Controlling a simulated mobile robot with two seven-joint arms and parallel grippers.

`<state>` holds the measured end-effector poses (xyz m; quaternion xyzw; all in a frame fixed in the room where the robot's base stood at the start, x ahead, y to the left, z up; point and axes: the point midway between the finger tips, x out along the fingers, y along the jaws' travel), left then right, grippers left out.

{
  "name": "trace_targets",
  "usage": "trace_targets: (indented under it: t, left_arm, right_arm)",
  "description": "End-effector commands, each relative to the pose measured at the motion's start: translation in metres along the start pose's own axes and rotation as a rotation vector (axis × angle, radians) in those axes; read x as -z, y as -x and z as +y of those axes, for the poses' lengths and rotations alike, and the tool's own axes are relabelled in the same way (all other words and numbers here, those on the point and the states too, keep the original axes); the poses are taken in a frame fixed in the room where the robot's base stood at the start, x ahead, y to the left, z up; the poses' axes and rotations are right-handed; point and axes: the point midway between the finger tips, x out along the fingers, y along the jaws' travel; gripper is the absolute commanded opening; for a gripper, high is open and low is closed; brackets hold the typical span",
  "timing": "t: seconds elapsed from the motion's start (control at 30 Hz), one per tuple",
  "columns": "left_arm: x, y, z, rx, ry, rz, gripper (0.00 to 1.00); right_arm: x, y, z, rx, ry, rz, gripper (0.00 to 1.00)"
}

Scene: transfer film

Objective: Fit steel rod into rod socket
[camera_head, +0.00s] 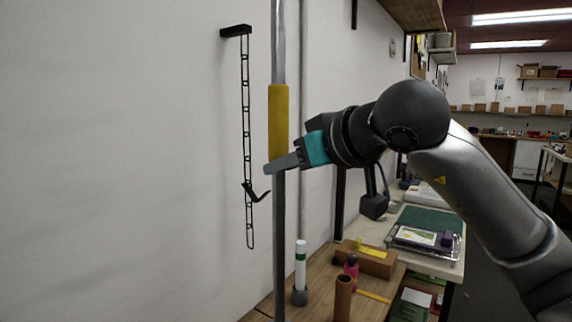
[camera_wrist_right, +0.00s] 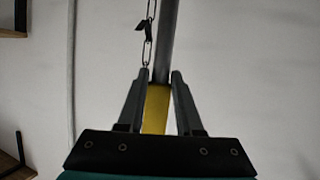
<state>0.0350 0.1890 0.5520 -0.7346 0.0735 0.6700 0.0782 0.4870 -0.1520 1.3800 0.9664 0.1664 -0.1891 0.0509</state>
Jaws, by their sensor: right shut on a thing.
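The steel rod (camera_head: 279,225) stands upright in the head view, with a yellow sleeve (camera_head: 279,110) around it. Both its ends lie outside the picture. My right gripper (camera_head: 272,168) comes in from the right and is shut on the rod at the lower end of the sleeve. In the right wrist view the fingers (camera_wrist_right: 160,78) lie on either side of the yellow sleeve (camera_wrist_right: 156,108), and the grey rod (camera_wrist_right: 166,45) runs on beyond them. I cannot pick out the rod socket for certain. My left gripper is not in view.
A black chain (camera_head: 245,110) hangs from a wall bracket (camera_head: 236,31) just left of the rod. A white-and-green tube (camera_head: 300,265), a brown cylinder (camera_head: 343,298) and a brown box (camera_head: 370,260) stand on the wooden bench right of the rod. The wall at left is bare.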

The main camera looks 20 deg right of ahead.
Motion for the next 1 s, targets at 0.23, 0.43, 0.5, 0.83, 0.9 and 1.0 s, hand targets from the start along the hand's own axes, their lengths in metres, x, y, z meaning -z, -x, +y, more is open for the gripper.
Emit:
trace_targets:
  t: [0.23,0.43,0.5,0.83,0.9,1.0]
  left_arm:
    - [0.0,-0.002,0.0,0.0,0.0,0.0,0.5]
    - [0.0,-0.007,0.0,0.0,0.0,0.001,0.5]
    - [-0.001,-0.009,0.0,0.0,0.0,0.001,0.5]
    - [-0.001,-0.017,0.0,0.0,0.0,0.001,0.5]
    - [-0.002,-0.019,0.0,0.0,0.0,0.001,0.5]
    - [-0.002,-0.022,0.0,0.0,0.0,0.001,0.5]
  right_arm:
    - [0.0,0.0,0.0,0.0,0.0,0.006,0.0]
    - [-0.006,-0.002,0.0,-0.001,0.0,0.005,0.0]
    - [-0.008,-0.003,0.0,-0.001,0.0,0.005,0.0]
    - [-0.016,-0.007,-0.001,-0.001,0.001,0.006,0.0]
    - [-0.018,-0.007,-0.001,-0.001,0.001,0.006,0.0]
    - [-0.021,-0.009,-0.001,-0.001,0.001,0.006,0.0]
